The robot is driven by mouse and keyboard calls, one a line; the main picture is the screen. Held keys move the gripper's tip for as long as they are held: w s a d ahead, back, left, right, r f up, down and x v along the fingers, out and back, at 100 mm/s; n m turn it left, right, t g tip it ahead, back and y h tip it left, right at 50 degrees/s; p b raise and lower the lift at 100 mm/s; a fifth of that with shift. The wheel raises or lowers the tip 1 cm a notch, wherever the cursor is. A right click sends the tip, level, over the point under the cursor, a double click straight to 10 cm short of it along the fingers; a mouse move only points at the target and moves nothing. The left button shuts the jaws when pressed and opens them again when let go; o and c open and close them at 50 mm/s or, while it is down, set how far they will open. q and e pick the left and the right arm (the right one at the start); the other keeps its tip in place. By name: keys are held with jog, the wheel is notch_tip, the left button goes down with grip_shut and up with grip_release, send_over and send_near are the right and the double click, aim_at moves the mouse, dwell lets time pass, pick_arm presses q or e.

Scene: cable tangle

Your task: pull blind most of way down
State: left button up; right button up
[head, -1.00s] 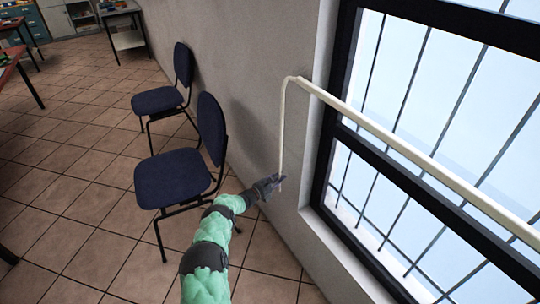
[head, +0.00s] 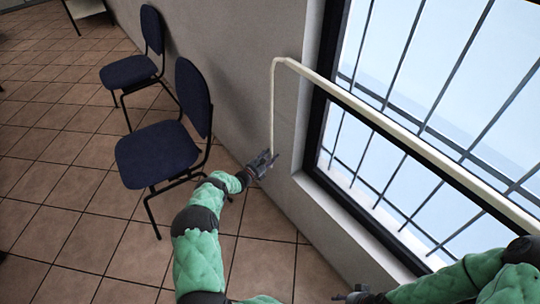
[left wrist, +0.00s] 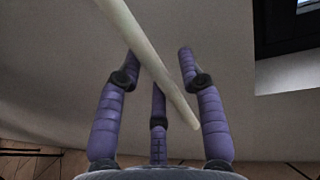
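The blind shows as a long cream tube (head: 420,143) across the window, with no spread fabric to be seen. A thin cream cord or wand (head: 272,110) hangs from its left end beside the wall. My left gripper (head: 263,162) is at the lower end of this wand. In the left wrist view, the wand (left wrist: 150,52) runs slantwise between the spread purple fingers (left wrist: 158,60), its end near the right finger. The fingers look open, not closed round it. Part of my right gripper (head: 352,296) shows at the bottom edge; its fingers are unclear.
The barred window (head: 440,80) and its pale sill (head: 360,235) are at the right. Two dark blue chairs (head: 165,150) (head: 130,70) stand along the grey wall (head: 240,60). The tiled floor (head: 60,200) at the left is open.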

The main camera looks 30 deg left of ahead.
pick_arm(q)
jog(key=shift+a, duration=0.1)
jog(key=s+a, duration=0.2)
jog(key=s, duration=0.9)
jog(key=shift+s, duration=0.35)
jog(key=shift+a, duration=0.1)
